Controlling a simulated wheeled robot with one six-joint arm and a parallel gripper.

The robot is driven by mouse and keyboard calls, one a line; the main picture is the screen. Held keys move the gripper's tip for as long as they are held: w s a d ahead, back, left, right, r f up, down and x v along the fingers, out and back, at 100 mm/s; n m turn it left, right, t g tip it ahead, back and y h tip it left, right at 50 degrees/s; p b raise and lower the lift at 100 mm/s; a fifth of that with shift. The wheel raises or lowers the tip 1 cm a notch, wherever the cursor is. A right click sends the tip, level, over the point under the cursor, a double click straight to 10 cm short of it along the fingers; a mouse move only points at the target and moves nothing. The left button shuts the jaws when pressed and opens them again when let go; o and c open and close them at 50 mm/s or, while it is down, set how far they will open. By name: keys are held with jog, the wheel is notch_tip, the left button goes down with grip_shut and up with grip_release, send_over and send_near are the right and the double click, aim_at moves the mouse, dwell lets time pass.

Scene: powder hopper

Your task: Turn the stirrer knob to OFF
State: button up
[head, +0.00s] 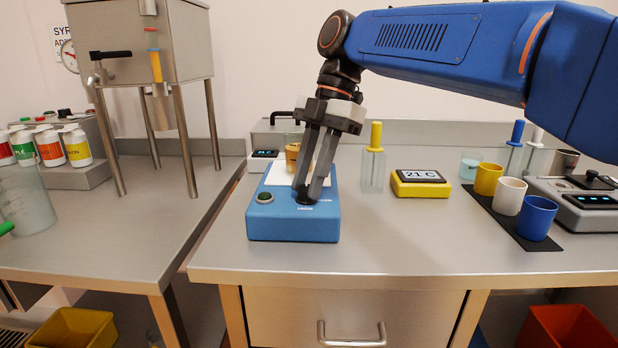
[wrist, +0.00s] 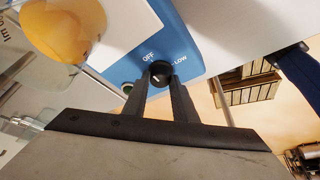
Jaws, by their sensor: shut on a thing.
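The blue stirrer (head: 290,226) stands near the front left of the right-hand bench. Its black stirrer knob (wrist: 160,70) is on the front of the top face, with OFF and LOW lettered around it in the wrist view. My gripper (head: 306,192) reaches down from above, and its two fingers are shut on the knob; it also shows in the wrist view (wrist: 160,84). The knob's pointer mark is too small to read surely. The fingers hide most of the knob in the head view. A green button (head: 265,198) sits to the knob's left.
An amber-topped vessel (head: 292,152) stands on the stirrer's white plate, close behind my gripper. A glass holder with a yellow-handled tool (head: 375,150) and a yellow thermometer (head: 420,184) stand to the right. Cups on a black mat (head: 500,218) are farther right. The bench front is clear.

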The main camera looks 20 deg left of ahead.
jog(key=o, duration=1)
jog(key=shift+o, duration=0.2)
jog(key=v, duration=1.2)
jog(key=shift+d, duration=0.1)
